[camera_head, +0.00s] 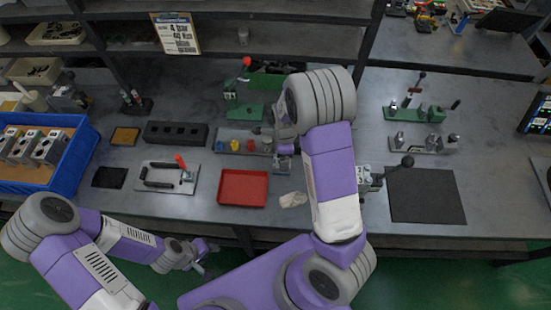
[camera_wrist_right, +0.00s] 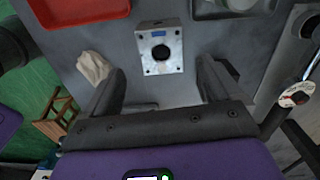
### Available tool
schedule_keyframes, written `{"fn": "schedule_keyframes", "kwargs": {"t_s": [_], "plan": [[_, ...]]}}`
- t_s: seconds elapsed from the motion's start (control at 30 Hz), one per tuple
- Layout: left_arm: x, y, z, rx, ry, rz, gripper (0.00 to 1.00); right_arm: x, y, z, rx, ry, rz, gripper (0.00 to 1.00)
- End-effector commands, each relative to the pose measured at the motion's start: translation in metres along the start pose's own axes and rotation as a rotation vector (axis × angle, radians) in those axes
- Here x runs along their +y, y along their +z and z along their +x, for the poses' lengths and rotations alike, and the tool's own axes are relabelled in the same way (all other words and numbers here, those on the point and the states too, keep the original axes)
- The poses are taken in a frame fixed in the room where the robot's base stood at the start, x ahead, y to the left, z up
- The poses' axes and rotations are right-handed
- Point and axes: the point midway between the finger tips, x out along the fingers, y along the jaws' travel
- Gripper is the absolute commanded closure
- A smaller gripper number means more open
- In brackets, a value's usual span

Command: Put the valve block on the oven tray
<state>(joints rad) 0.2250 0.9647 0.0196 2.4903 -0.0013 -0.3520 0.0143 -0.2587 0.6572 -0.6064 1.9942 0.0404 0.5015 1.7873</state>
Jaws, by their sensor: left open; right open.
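A grey metal valve block (camera_wrist_right: 161,48) with a round dark bore and a blue mark lies ahead of my right gripper (camera_wrist_right: 162,70) in the wrist view. That gripper is open and empty, its fingers short of the block on either side. In the head view the block (camera_head: 283,163) is partly hidden by my right arm. My left gripper (camera_head: 205,262) is open and empty, low in front of the bench edge. A red tray (camera_head: 243,188) and a grey tray (camera_head: 222,142) with small coloured parts lie left of the block; I cannot tell which is the oven tray.
A blue crate (camera_head: 77,158) with several metal blocks stands at the far left. A pale crumpled cloth (camera_head: 293,200) lies near the block. A black-handled clamp (camera_head: 407,161) and dark mat (camera_head: 427,195) are on the right.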

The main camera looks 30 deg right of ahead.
Motion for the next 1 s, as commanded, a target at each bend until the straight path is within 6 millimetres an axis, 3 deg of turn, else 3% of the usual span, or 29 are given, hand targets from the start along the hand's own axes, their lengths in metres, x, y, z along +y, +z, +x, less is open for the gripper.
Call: {"fn": "schedule_keyframes", "kwargs": {"t_s": [0.17,0.63,0.93,1.0], "plan": [[-0.003,0.0,0.008,0.0,0.0,0.0,0.57,-0.005,-0.002,0.007,0.006,-0.001,0.072,0.08],[-0.007,-0.001,0.018,0.0,0.0,0.0,0.57,0.001,0.003,0.067,0.005,-0.001,0.071,0.08],[-0.007,-0.001,0.018,0.0,0.0,0.0,0.57,0.0,0.004,0.072,0.004,-0.004,0.068,0.08],[-0.007,-0.001,0.018,0.0,0.0,0.0,0.57,0.0,0.004,0.072,0.004,-0.003,0.068,0.16]]}}
